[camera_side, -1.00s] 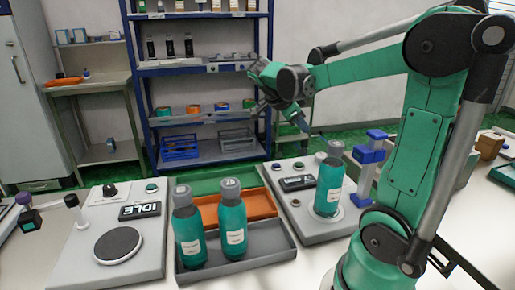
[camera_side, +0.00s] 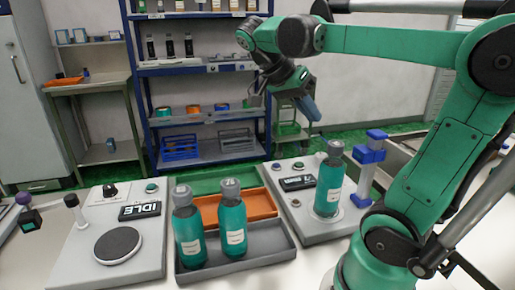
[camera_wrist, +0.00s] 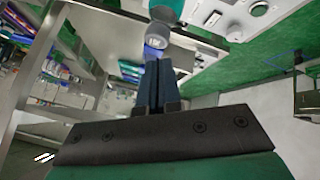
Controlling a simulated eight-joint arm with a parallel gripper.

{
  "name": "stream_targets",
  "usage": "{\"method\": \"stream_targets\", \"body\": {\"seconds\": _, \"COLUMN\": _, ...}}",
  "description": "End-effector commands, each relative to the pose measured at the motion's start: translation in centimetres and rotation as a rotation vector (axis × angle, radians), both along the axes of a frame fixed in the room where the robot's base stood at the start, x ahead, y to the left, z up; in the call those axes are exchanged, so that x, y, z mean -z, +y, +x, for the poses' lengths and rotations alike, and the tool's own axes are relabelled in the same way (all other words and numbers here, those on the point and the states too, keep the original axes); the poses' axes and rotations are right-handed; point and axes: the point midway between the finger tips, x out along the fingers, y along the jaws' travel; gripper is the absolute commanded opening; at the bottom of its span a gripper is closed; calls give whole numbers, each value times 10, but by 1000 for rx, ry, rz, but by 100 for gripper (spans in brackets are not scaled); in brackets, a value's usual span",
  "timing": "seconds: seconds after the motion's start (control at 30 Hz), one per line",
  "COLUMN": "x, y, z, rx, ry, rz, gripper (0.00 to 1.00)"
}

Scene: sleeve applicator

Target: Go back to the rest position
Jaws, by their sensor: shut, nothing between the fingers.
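My gripper (camera_side: 312,112) is raised in the side view, above and behind the right-hand machine, with its blue fingers pointing down and to the right. In the wrist view my gripper (camera_wrist: 155,65) shows two dark blue fingers pressed together with nothing between them. A teal bottle with a grey cap (camera_side: 330,185) stands upright on the right-hand machine (camera_side: 294,206), below the fingers and apart from them. Two more teal bottles, the left one (camera_side: 188,230) and the right one (camera_side: 233,228), stand upright in the grey tray (camera_side: 270,258).
A left-hand machine (camera_side: 75,248) has a round dark plate and a display reading IDLE. An orange tray (camera_side: 262,203) lies behind the grey one. A blue clamp-like stand (camera_side: 369,155) rises beside the right-hand machine. Blue shelving (camera_side: 205,132) stands behind; the air around my gripper is clear.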

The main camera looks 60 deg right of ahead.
Motion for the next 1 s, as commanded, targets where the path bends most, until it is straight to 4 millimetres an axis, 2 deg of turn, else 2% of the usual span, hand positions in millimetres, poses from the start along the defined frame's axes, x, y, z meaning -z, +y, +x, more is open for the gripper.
{"method": "stream_targets", "body": {"seconds": 0.5, "x": 1, "y": -20, "z": 0, "rx": -457, "ry": 126, "rz": 413, "gripper": 0}}
{"method": "stream_targets", "body": {"seconds": 1.0, "x": 0, "y": -40, "z": -1, "rx": -955, "ry": 175, "rz": 722, "gripper": 0}}
